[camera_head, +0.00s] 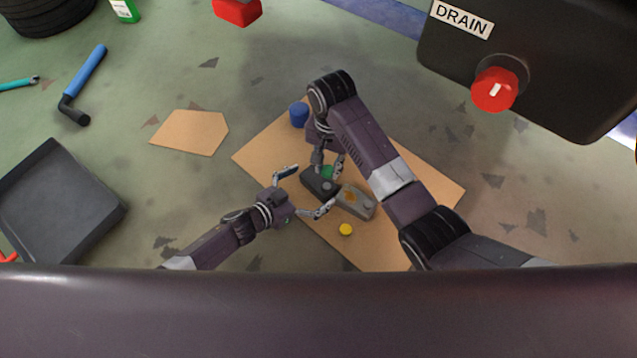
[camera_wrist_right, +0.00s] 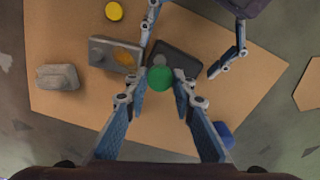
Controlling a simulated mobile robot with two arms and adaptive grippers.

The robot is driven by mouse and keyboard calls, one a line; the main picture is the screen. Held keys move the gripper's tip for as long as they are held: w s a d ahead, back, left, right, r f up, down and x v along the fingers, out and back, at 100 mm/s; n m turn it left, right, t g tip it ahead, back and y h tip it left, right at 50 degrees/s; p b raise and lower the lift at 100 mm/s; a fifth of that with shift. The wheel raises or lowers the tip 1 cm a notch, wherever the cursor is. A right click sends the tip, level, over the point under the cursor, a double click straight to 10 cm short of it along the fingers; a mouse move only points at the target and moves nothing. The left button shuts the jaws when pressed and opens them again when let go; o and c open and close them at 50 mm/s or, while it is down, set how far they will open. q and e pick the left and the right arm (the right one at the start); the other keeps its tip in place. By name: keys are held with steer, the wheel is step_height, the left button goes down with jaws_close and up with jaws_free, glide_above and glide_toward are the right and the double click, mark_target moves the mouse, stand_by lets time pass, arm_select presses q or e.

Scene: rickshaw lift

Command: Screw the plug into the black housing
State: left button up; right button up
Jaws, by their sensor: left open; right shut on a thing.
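The black housing (camera_head: 318,184) lies on the cardboard, and it shows in the right wrist view (camera_wrist_right: 183,58). My right gripper (camera_head: 329,172) is shut on a green round plug (camera_wrist_right: 160,78). In the right wrist view the plug overlaps the near edge of the black housing; I cannot tell whether they touch. My left gripper (camera_head: 315,187) is open, its fingers spread on either side of the black housing. In the right wrist view the left fingers (camera_wrist_right: 187,47) also stand apart around it. The hole of the housing is not clearly visible.
A grey housing with an orange patch (camera_head: 354,202) sits beside the black one. Another grey block (camera_wrist_right: 58,77) lies farther left in the wrist view. A blue plug (camera_head: 298,115) and a yellow plug (camera_head: 345,229) lie on the cardboard (camera_head: 420,190). A black tray (camera_head: 60,205) stands left.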

arm_select(q)
steer(key=c, duration=1.8)
steer(key=shift+o, duration=0.2)
arm_select(e)
glide_above(327, 186)
steer(key=shift+f, duration=2.5)
steer(key=shift+f, duration=0.1)
steer(key=shift+f, duration=0.8)
steer(key=shift+f, duration=0.55)
arm_select(q)
steer(key=c, duration=0.7)
arm_select(e)
steer(key=o, duration=0.7)
